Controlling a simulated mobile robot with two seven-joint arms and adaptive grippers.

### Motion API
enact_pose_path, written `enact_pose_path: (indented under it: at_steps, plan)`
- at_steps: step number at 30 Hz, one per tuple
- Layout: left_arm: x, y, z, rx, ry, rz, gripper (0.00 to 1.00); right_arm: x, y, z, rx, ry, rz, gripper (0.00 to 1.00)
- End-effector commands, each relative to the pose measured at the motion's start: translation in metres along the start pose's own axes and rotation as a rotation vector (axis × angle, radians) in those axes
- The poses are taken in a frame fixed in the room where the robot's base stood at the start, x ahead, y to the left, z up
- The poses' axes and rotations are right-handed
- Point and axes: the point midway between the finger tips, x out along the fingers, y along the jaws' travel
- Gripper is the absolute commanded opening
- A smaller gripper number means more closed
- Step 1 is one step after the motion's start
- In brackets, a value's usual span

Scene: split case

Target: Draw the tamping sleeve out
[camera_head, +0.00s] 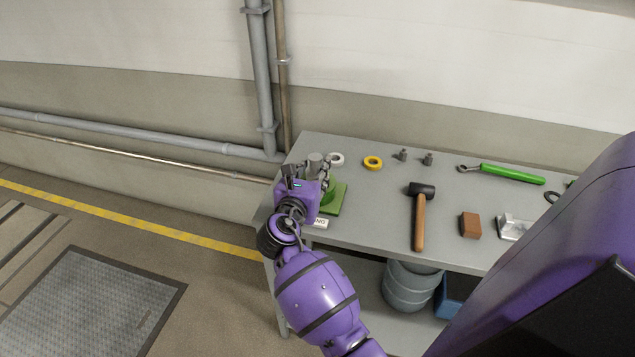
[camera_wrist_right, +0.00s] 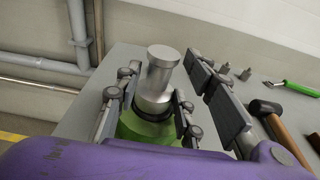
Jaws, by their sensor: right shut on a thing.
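The tamping sleeve (camera_wrist_right: 155,88), a silver metal cylinder with a wider round top, stands upright in the right wrist view; its top also shows in the head view (camera_head: 315,161). Its lower end meets a dark ring on a green base (camera_wrist_right: 132,128). The green base also shows on the bench in the head view (camera_head: 337,198). My right gripper (camera_head: 309,172) is at the bench's left end, its fingers on both sides of the cylinder and shut on it. How deep the sleeve sits is hidden. My left gripper is not in view.
The grey bench (camera_head: 375,205) holds a white ring (camera_head: 336,159), a yellow ring (camera_head: 373,163), small grey fittings (camera_head: 428,159), a mallet (camera_head: 420,218), a brown block (camera_head: 470,225) and a green-handled wrench (camera_head: 512,174). Grey pipes (camera_head: 263,80) run up the wall behind. A label lies before the base.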

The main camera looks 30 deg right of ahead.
Motion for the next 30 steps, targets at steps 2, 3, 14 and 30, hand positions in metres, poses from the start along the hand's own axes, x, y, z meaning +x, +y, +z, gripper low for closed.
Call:
enact_pose_path:
  at_steps: [2,3,14,30]
  plan:
    - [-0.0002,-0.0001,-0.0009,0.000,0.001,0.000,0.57,-0.0006,0.0016,0.0018,0.002,-0.002,0.004,0.00]
    - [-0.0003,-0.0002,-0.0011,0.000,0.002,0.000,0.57,-0.0006,0.0015,0.0018,0.002,-0.002,0.004,0.00]
    - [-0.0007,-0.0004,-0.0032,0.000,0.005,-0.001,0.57,-0.0004,0.0009,0.0021,0.001,-0.002,0.002,0.00]
    - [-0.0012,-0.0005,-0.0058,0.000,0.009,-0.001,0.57,-0.0003,0.0003,0.0022,0.000,-0.002,0.001,0.00]
